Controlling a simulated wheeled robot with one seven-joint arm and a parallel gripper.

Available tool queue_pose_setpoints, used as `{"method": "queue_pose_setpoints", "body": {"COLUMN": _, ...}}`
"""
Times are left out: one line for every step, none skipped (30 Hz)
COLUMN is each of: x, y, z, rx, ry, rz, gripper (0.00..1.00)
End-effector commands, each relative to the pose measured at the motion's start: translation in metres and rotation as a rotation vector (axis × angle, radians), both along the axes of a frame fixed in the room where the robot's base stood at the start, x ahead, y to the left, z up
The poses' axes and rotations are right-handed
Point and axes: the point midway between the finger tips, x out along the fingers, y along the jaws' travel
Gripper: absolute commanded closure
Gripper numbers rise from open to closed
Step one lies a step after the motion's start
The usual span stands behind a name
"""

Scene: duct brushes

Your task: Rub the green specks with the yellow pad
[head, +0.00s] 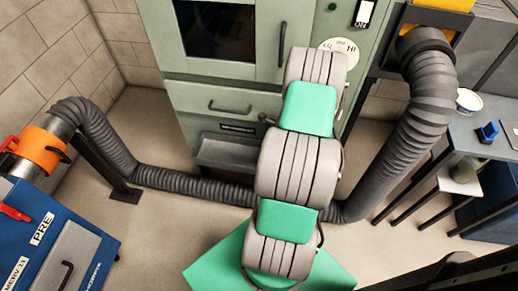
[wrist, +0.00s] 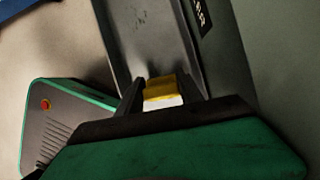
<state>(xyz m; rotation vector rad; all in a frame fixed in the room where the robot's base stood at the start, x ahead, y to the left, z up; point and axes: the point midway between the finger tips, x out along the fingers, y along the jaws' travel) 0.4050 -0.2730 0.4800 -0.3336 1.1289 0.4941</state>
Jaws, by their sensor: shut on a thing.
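The yellow pad (wrist: 160,82) shows in the wrist view between the two dark fingers of my gripper (wrist: 163,92), which is shut on it. A white layer shows on the pad's near side. Beyond the pad is a grey tray (wrist: 178,45) with raised edges. Small dark specks (wrist: 140,18) lie on the tray floor; their green colour cannot be made out. The pad looks apart from these specks; whether it touches the tray is unclear. In the head view a grey tray (head: 232,152) sits low on the green cabinet's front. My arm hides my gripper and the pad there.
The green cabinet (head: 225,95) stands ahead, with a handle and dark window. A ribbed black duct (head: 190,184) runs along the floor and up the right side (head: 425,110). A blue unit (head: 50,240) stands left. A bench (head: 465,135) with small items stands right.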

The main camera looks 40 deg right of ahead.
Motion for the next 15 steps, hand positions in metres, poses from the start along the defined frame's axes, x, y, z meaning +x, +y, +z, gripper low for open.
{"method": "queue_pose_setpoints", "body": {"x": 0.000, "y": 0.000, "z": 0.000, "rx": 0.000, "ry": 0.000, "rz": 0.000, "gripper": 0.95}}
{"method": "queue_pose_setpoints", "body": {"x": 0.000, "y": 0.000, "z": -0.001, "rx": 0.000, "ry": 0.000, "rz": 0.000, "gripper": 0.95}}
{"method": "queue_pose_setpoints", "body": {"x": 0.000, "y": 0.001, "z": -0.001, "rx": 0.001, "ry": 0.000, "rz": 0.000, "gripper": 0.95}}
{"method": "queue_pose_setpoints", "body": {"x": 0.000, "y": 0.001, "z": 0.000, "rx": 0.002, "ry": 0.001, "rz": 0.001, "gripper": 0.95}}
{"method": "queue_pose_setpoints", "body": {"x": 0.000, "y": 0.001, "z": 0.001, "rx": 0.002, "ry": 0.001, "rz": 0.001, "gripper": 0.95}}
{"method": "queue_pose_setpoints", "body": {"x": 0.000, "y": 0.001, "z": 0.003, "rx": 0.002, "ry": 0.001, "rz": 0.001, "gripper": 0.95}}
{"method": "queue_pose_setpoints", "body": {"x": 0.000, "y": 0.001, "z": 0.006, "rx": 0.002, "ry": 0.001, "rz": 0.001, "gripper": 0.95}}
{"method": "queue_pose_setpoints", "body": {"x": 0.000, "y": 0.002, "z": 0.010, "rx": 0.002, "ry": 0.001, "rz": 0.001, "gripper": 0.95}}
{"method": "queue_pose_setpoints", "body": {"x": 0.000, "y": 0.002, "z": 0.015, "rx": 0.003, "ry": 0.002, "rz": 0.002, "gripper": 0.95}}
{"method": "queue_pose_setpoints", "body": {"x": 0.000, "y": 0.002, "z": 0.019, "rx": 0.003, "ry": 0.002, "rz": 0.002, "gripper": 0.95}}
{"method": "queue_pose_setpoints", "body": {"x": 0.000, "y": 0.002, "z": 0.023, "rx": 0.003, "ry": 0.002, "rz": 0.002, "gripper": 0.95}}
{"method": "queue_pose_setpoints", "body": {"x": -0.001, "y": 0.002, "z": 0.028, "rx": 0.004, "ry": 0.002, "rz": 0.002, "gripper": 0.95}}
{"method": "queue_pose_setpoints", "body": {"x": -0.001, "y": 0.002, "z": 0.031, "rx": 0.004, "ry": 0.002, "rz": 0.002, "gripper": 0.95}}
{"method": "queue_pose_setpoints", "body": {"x": -0.001, "y": 0.002, "z": 0.035, "rx": 0.004, "ry": 0.003, "rz": 0.001, "gripper": 0.95}}
{"method": "queue_pose_setpoints", "body": {"x": -0.001, "y": 0.002, "z": 0.039, "rx": 0.004, "ry": 0.003, "rz": 0.001, "gripper": 0.95}}
